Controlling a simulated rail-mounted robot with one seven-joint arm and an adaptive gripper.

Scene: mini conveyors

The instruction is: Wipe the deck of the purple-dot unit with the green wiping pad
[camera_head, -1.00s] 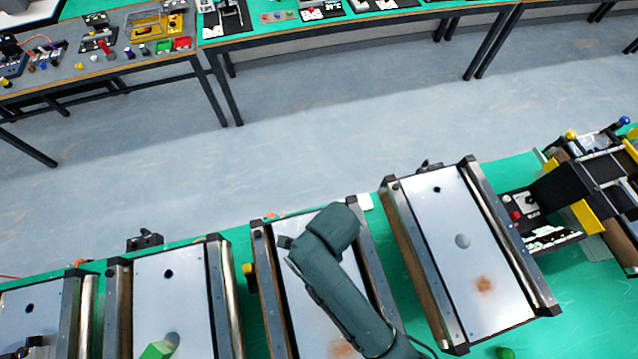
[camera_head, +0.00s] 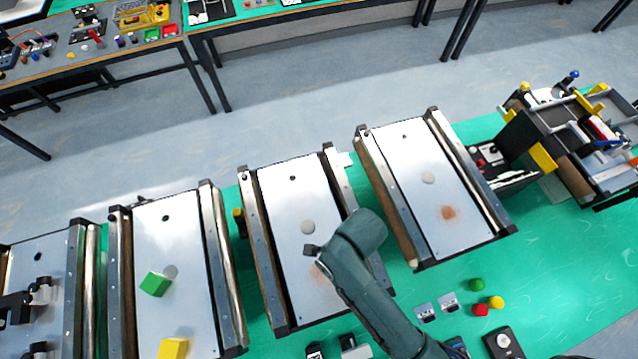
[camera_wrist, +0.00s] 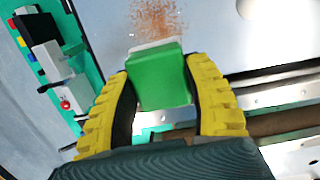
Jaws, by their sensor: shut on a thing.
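My gripper (camera_wrist: 163,85), with yellow ribbed fingers, is shut on the green wiping pad (camera_wrist: 160,82) in the wrist view. The pad's pale edge lies just short of a reddish-brown stain (camera_wrist: 155,18) on a grey deck. I cannot tell whether the pad touches the deck. In the head view my arm reaches over the middle-right unit (camera_head: 290,200), which has a brown stain (camera_head: 320,270) partly behind the arm. My gripper and the pad are hidden there. I cannot make out a purple dot on any unit.
The right unit (camera_head: 400,150) also has a brown stain (camera_head: 448,213). The unit to the left carries a green block (camera_head: 155,283) and a yellow block (camera_head: 172,348). Red, green and yellow buttons (camera_head: 480,309) stand at lower right. Metal side rails edge each deck.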

